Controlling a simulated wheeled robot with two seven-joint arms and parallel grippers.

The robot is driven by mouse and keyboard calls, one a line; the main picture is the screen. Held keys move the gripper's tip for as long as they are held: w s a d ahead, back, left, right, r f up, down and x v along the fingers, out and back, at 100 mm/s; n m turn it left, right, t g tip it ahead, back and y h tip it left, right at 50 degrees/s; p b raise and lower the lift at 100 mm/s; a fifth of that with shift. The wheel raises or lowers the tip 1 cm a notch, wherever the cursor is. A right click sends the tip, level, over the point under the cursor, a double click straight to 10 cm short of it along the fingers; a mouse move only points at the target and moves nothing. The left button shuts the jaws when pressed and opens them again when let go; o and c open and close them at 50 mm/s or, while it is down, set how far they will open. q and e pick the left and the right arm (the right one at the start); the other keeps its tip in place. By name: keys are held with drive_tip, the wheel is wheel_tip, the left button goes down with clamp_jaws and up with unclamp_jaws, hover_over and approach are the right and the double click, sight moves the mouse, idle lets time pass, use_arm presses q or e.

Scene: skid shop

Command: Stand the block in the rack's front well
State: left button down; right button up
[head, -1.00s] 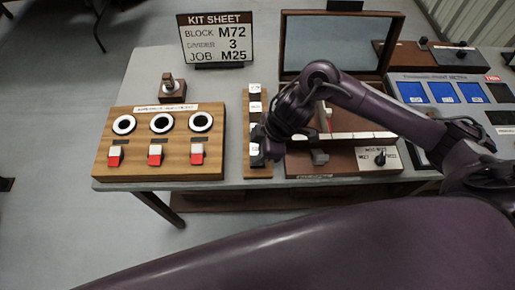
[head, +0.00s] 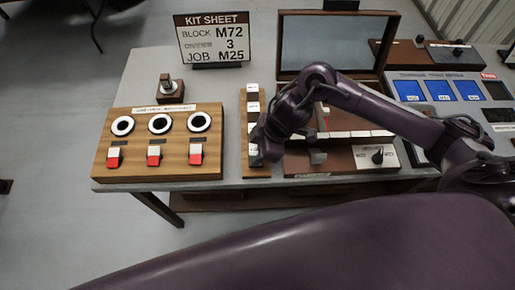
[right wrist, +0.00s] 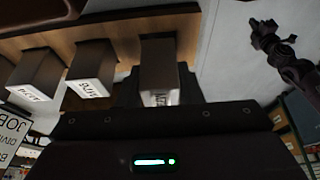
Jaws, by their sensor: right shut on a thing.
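A narrow wooden holder (head: 257,172) carries a row of dark blocks with white labelled ends, left of centre in the head view. My right gripper (head: 262,152) is down at the near end of this row. In the right wrist view its dark jaws (right wrist: 160,92) are shut on a dark block (right wrist: 160,66) with a white label, too foreshortened to read. The held block is close to the holder; whether it is clear of it I cannot tell.
The kit sheet (head: 212,40) reads block M72, divider 3, job M25. A wooden panel (head: 115,175) with three rings and red-white switches lies left. A brown tray (head: 340,165) with a raised lid, partly hidden by my arm, lies right. Blue-screened equipment (head: 438,91) is farther right.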

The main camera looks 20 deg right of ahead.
drive_tip(key=shift+p, duration=0.35)
idle(0.6)
drive_tip(key=shift+f+b, duration=0.45)
drive_tip(key=shift+f, duration=0.25)
idle(0.6)
drive_tip(key=o, duration=1.6)
wheel_tip(320, 180, up, 9)
drive_tip(key=p, duration=1)
drive_tip(key=shift+s, duration=0.1)
